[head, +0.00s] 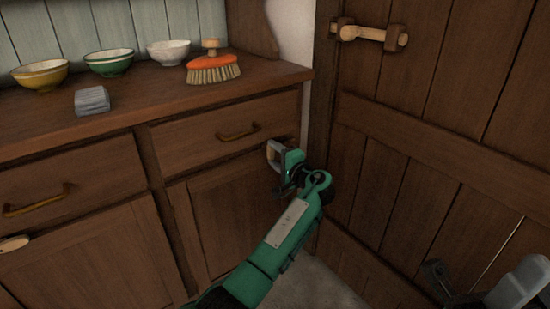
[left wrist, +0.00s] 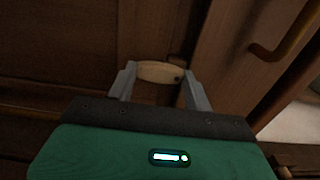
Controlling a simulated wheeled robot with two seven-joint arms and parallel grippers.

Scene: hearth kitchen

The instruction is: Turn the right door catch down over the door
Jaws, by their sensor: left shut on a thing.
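The right door catch (head: 271,154) is a small pale wooden piece at the upper right of the right cupboard door (head: 225,215), below the drawer. My left gripper (head: 275,153) is shut on it, and its fingers hide part of it. In the left wrist view the catch (left wrist: 158,71) lies crosswise between the two grey fingers, with a dark spot near its right end. Its exact angle to the door is hard to tell. Grey parts of mine show at the lower right of the head view; the right gripper's jaws cannot be made out clearly.
A similar pale catch (head: 14,243) is at the far left. Drawer handles (head: 238,133) stick out above the doors. Bowls, a brush (head: 213,70) and a grey block (head: 92,100) stand on the counter. A plank door (head: 400,150) with a wooden latch (head: 368,34) stands close at right.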

